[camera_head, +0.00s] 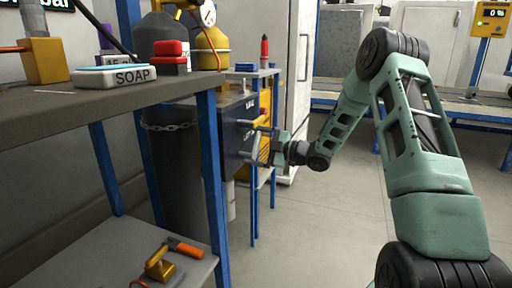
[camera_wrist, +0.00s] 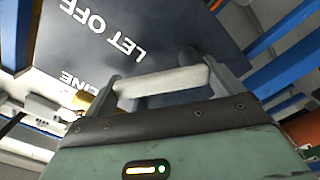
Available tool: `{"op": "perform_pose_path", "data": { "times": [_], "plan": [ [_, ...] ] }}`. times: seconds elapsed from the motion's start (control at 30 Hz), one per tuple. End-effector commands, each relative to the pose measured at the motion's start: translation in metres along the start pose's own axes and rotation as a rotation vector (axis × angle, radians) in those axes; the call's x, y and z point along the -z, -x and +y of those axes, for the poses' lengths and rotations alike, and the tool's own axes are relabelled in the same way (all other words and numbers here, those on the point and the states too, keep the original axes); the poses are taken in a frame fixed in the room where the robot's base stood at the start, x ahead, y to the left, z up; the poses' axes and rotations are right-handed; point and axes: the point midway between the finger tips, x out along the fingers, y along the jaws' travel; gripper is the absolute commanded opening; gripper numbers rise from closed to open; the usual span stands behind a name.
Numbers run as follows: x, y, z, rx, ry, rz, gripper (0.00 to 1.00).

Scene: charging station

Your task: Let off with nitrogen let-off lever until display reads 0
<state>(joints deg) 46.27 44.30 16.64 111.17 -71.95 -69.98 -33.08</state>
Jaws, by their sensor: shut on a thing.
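My gripper (camera_head: 261,142) reaches left to the front of a dark panel box (camera_head: 231,130) below the shelf. In the wrist view, my gripper (camera_wrist: 160,88) is shut on a pale grey bar, the let-off lever (camera_wrist: 165,80), which spans between its fingers. White lettering "LET OFF" is on the dark panel (camera_wrist: 150,25) behind it; more lettering is partly cut off. The lever itself is too small to make out in the head view. A yellow-framed display (camera_head: 494,12) at the top right shows a 0 with a small unclear sign after it.
A bench (camera_head: 60,108) with a blue leg (camera_head: 212,175) stands left of the panel, with a soap box (camera_head: 115,77) on top. Gas cylinders and a dial gauge (camera_head: 208,14) stand behind. The floor (camera_head: 315,225) below my arm is clear.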

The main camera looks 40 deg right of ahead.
Motion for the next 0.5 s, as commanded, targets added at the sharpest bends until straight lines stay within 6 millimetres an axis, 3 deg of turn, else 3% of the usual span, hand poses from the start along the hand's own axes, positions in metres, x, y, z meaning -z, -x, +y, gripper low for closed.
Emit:
{"op": "perform_pose_path", "data": {
  "times": [0.07, 0.1, 0.13, 0.37, 0.5],
  "plan": [
    [-0.002, 0.002, -0.001, 0.002, -0.003, -0.004, 0.52],
    [-0.002, 0.002, -0.001, 0.002, -0.003, -0.004, 0.95],
    [-0.002, 0.002, -0.001, 0.001, -0.003, -0.004, 1.00],
    [-0.001, 0.002, -0.001, 0.001, -0.003, -0.002, 1.00],
    [-0.001, 0.011, 0.001, -0.001, -0.003, -0.004, 1.00]
  ]
}}
